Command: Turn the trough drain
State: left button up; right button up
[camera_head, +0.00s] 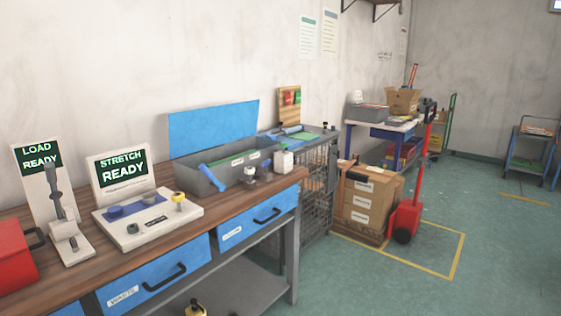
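A grey trough (233,172) with a raised blue lid (213,129) sits at the right end of the wooden workbench (70,287). A blue cylindrical piece (212,178) leans at the trough's left front corner. A small dark-and-white fitting (250,174) stands low at the trough's front right and may be the drain; its turn position is too small to tell. A white container (283,161) is just right of it. Neither of my grippers is in view.
A "STRETCH READY" panel (123,170), a "LOAD READY" lever stand (40,172) and a red box (15,260) occupy the bench's left. Blue drawers (255,224) are shut.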

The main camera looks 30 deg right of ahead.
aim_at(265, 163)
jog(key=z, duration=0.45)
jog(key=u, duration=1.3)
jog(key=k+l+z, duration=0.1)
jog(key=l+z, duration=0.9)
jog(key=i, duration=0.45)
